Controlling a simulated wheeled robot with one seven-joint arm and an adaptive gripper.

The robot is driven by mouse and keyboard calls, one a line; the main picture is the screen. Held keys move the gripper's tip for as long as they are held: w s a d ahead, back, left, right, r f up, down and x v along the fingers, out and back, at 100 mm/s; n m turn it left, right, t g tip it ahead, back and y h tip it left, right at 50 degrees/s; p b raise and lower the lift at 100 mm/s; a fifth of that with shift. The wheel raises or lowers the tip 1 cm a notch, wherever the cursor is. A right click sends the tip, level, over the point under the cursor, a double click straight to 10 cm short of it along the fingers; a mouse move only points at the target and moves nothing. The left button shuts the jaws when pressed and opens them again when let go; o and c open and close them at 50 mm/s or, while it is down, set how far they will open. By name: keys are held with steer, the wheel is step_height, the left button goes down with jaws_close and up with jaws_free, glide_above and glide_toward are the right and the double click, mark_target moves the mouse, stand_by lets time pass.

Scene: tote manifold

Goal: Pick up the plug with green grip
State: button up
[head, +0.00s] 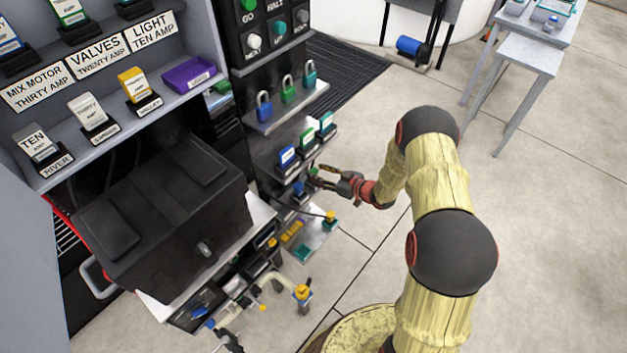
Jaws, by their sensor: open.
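My gripper (322,178) reaches left to the narrow dark panel, with its jaws open. A small green piece (313,171) shows right at the fingertips; it looks like a plug's green grip, but it is too small and partly covered to be sure. I cannot tell whether the jaws touch it. A dark blue plug-like piece (299,189) stands just left of and below the fingertips, on the same level of the panel. The lower part of the green piece is hidden.
Below lie a cable with a yellow end (330,216) and a tray with teal pieces (303,253). A black box (165,220) stands left.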

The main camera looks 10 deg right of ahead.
mark_target(315, 172)
steer(key=b+x, duration=0.1)
steer(key=x, duration=0.2)
steer(key=shift+a+f, duration=0.1)
steer(key=shift+f, duration=0.05)
steer(key=c, duration=0.3)
jaws_close()
